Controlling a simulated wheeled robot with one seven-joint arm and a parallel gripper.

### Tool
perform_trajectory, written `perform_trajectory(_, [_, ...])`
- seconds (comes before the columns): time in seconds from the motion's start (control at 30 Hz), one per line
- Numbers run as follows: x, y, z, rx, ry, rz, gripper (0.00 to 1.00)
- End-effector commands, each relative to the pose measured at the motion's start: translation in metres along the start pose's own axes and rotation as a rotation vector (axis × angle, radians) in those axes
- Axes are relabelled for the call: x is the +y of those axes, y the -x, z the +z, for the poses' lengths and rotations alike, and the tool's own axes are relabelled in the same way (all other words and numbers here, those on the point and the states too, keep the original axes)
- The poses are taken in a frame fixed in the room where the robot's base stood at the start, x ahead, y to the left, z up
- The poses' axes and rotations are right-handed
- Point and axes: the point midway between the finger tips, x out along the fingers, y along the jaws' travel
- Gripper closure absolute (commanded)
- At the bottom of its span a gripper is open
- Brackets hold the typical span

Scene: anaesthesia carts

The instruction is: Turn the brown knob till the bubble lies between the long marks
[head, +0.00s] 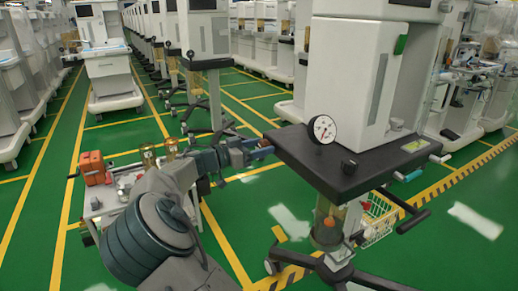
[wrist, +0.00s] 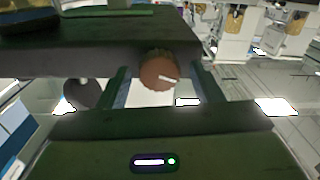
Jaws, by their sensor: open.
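My gripper (wrist: 162,84) is open, with one finger to the left and one to the right of the knob. Both fingers look apart from it; I cannot tell how deep the knob sits between them. In the head view my gripper (head: 264,152) is at the left edge of the black cart top (head: 345,178), and the knob cannot be made out. No bubble or long marks can be read in either view.
A low cart with orange items (head: 93,167) stands left of my arm. Green floor is open between carts.

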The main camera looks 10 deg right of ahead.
Motion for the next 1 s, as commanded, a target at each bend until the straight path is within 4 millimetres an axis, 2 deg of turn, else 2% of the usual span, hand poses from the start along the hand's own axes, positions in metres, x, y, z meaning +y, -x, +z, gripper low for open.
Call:
perform_trajectory(0.17, [0.0002, -0.0004, -0.0002, 0.0, 0.0, 0.001, 0.41])
perform_trajectory(0.2, [0.0002, -0.0005, -0.0002, 0.0, 0.0, 0.001, 0.44])
perform_trajectory(0.3, [0.0002, -0.0005, -0.0001, 0.0, 0.0, 0.001, 0.72])
perform_trajectory(0.37, [0.0002, -0.0005, -0.0001, 0.0, 0.0, 0.001, 0.86])
perform_trajectory(0.73, [0.0001, -0.0005, -0.0008, 0.0, 0.043, 0.001, 0.86])
perform_trajectory(1.0, [-0.0004, -0.0005, -0.0019, 0.0, 0.212, 0.002, 0.86])
